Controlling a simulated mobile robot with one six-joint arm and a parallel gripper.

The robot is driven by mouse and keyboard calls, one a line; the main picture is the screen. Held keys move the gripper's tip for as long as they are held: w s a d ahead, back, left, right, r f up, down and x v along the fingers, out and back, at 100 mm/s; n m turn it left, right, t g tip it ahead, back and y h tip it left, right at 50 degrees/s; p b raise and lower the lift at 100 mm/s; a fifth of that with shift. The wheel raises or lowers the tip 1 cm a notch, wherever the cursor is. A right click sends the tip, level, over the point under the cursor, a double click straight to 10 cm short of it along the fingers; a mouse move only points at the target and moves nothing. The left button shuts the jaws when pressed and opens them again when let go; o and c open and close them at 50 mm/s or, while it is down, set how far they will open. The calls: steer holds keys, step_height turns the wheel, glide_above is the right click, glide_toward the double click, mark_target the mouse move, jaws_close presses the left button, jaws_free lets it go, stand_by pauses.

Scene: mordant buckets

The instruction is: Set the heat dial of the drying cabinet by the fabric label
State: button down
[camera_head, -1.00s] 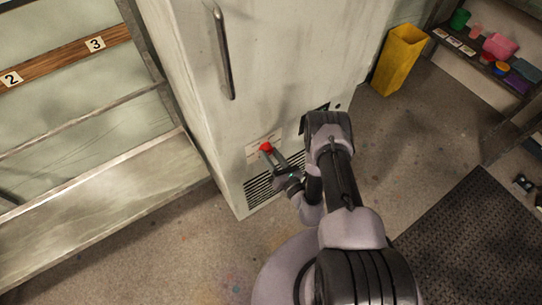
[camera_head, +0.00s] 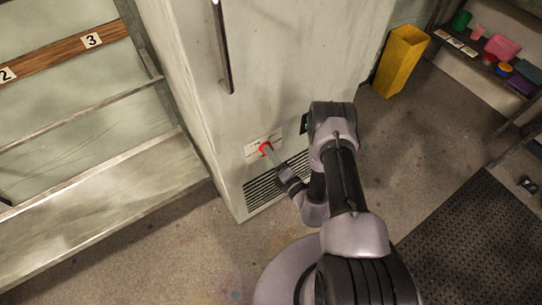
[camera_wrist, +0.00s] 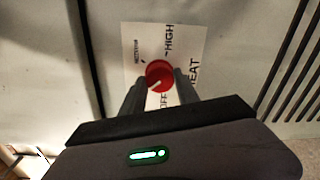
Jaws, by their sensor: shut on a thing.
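The drying cabinet (camera_head: 270,70) is a tall off-white metal cabinet with a long dark handle. Its red round heat dial (camera_wrist: 160,72) sits on a white plate (camera_wrist: 190,38) marked HIGH, OFF, HEAT and a smaller word at the left. A pale pointer line on the dial slants towards the lower left in the wrist view. My gripper (camera_wrist: 161,86) is shut on the dial, one finger on each side. In the head view the dial (camera_head: 265,148) shows at my gripper's tip (camera_head: 271,153). I cannot make out a fabric label.
A slotted vent (camera_head: 262,190) lies below the dial. A metal rack (camera_head: 90,215) with numbered tags stands at the left. A yellow bin (camera_head: 400,62) stands to the right of the cabinet. A shelf at the far right holds coloured containers and small cards (camera_head: 455,43). A dark mat (camera_head: 470,240) covers floor at the right.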

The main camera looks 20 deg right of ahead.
steer(key=shift+w+r+m, duration=0.1)
steer(key=shift+m, duration=0.4)
stand_by(0.3)
steer(key=c, duration=0.9)
jaws_free()
steer(key=shift+m, duration=0.3)
